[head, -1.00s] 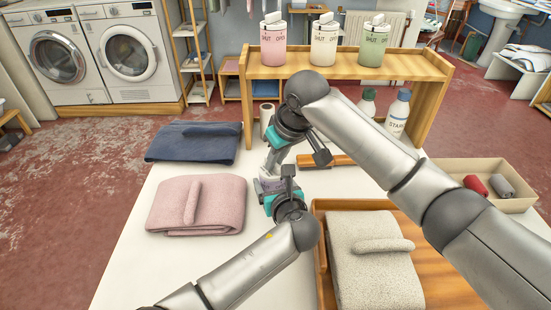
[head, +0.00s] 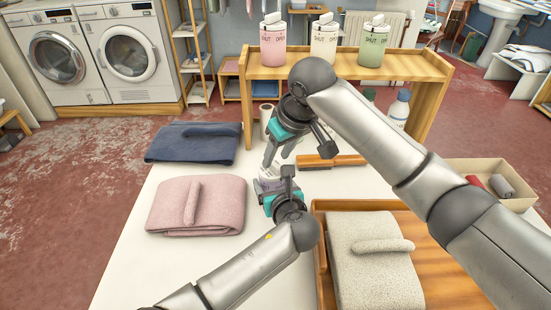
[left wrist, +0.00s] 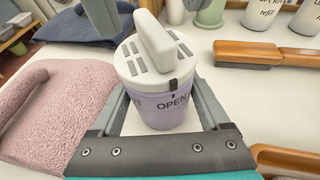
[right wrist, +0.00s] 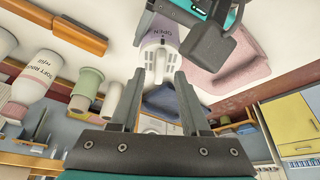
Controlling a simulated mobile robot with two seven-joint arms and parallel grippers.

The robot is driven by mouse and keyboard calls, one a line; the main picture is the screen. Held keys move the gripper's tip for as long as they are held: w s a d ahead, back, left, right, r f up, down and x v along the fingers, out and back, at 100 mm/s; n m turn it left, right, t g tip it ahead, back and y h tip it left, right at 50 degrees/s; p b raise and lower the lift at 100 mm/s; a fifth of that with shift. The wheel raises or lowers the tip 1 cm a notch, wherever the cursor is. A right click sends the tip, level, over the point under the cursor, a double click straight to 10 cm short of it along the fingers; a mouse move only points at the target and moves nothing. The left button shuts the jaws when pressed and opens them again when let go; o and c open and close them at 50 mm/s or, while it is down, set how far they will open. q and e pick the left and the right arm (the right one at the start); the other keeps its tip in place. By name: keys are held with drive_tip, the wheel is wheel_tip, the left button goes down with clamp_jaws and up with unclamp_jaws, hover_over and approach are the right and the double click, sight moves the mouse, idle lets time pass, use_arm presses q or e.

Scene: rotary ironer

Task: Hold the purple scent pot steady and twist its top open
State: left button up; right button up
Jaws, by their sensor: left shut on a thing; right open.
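The purple scent pot (left wrist: 165,112) stands upright between the fingers of my left gripper (head: 270,184), which is shut around its body. Its white slotted top (left wrist: 152,58) has a raised grip bar and is seated on the pot. A dark mark on the top's rim sits right by the word OPEN. My right gripper (head: 270,158) is open and empty, just above the pot and clear of the top. In the right wrist view the top (right wrist: 157,62) shows beyond and between the two open fingers. In the head view the pot is mostly hidden by my left gripper.
A pink towel (head: 220,208) and a navy towel (head: 215,148) lie left of the pot. A wooden-handled brush (head: 342,160) lies to the right. Behind, a wooden shelf (head: 435,90) holds pink, cream and green pots. A wooden tray (head: 318,240) with a grey towel is at front right.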

drive_tip(key=v, duration=0.9)
drive_tip(key=shift+r, duration=0.25)
drive_tip(key=shift+d, duration=0.1)
use_arm(q)
drive_tip(key=o, duration=1.4)
